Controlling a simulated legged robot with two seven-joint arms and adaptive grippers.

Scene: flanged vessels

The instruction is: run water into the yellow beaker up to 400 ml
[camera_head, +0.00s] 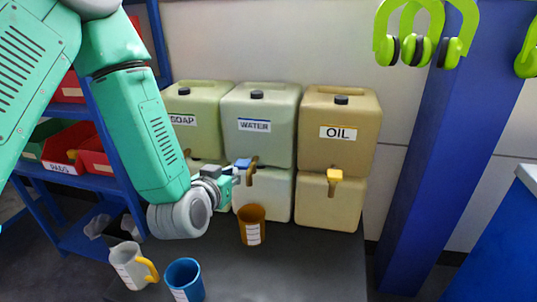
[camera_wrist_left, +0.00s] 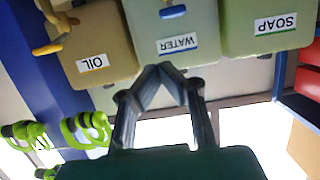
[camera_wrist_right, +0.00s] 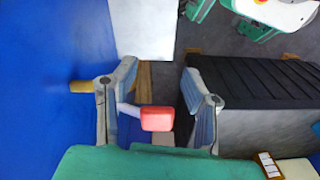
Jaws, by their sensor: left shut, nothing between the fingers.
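The yellow beaker (camera_head: 252,232), amber-brown here with a white scale label, stands on the dark table below the WATER container's tap. Its water level cannot be read, and I cannot make out a stream. The WATER container (camera_head: 259,108) is pale green, on a whitish lower part. Its tap has a blue handle (camera_head: 243,163), also at the top of the left wrist view (camera_wrist_left: 173,12). My left gripper (camera_head: 232,176) is beside the tap, left of the handle; its fingertips meet with nothing between them (camera_wrist_left: 165,72). My right gripper (camera_wrist_right: 160,80) is open, seen only in its own wrist view.
SOAP (camera_head: 195,105) and OIL (camera_head: 340,105) containers flank WATER; OIL has a yellow tap handle (camera_head: 334,175). A blue beaker (camera_head: 185,283) and a whitish jug with yellow handle (camera_head: 128,265) stand at front left. A blue pillar (camera_head: 425,140) is at right. The table's front right is clear.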

